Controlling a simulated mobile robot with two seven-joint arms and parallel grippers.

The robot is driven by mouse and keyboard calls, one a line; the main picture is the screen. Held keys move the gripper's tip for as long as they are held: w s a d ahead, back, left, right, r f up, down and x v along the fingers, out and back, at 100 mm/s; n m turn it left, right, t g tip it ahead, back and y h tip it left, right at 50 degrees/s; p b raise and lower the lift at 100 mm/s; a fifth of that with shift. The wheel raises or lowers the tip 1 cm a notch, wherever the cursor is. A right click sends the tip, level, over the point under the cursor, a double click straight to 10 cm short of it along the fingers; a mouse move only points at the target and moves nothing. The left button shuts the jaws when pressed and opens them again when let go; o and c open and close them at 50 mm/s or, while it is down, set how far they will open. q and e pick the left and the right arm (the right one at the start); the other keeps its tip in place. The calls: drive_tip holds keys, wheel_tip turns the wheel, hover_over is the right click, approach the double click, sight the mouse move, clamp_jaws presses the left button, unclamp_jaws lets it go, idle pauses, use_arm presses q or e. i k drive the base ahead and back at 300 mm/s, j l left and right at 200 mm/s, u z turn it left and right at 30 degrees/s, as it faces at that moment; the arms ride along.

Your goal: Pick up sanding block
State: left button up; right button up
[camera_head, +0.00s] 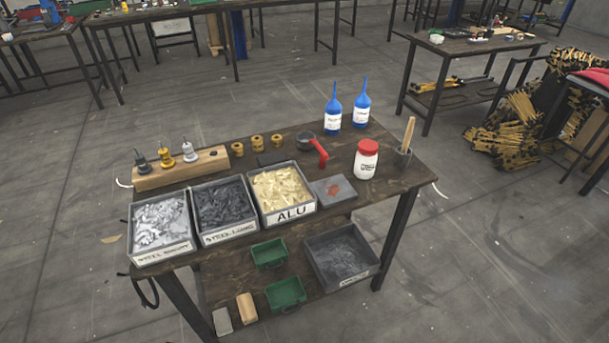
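No thing is clearly marked as the sanding block. A tan block (246,307) and a light grey block (222,321) lie side by side at the front left of the workbench's lower shelf. A small dark block (270,158) lies on the wooden bench top (350,218), behind the bins. A grey flat piece with a red mark (333,190) lies right of the ALU bin. I cannot tell which of these is the sanding block. Neither of my grippers is in view.
Three labelled bins, including the ALU bin (284,193), line the bench's front edge. Blue bottles (333,112), a red-lidded jar (366,160) and a wooden rivet stand (180,170) stand behind. Green trays (286,293) and a grey bin (341,256) occupy the lower shelf.

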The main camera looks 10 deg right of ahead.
sight(278, 157)
drive_tip(key=i+l+u, duration=0.3)
drive_tip(key=l+u, duration=0.15)
drive_tip(key=i+l+u, duration=0.2)
drive_tip(key=l, duration=0.2)
drive_tip(key=l+u, duration=0.25)
drive_tip(key=i+l, duration=0.05)
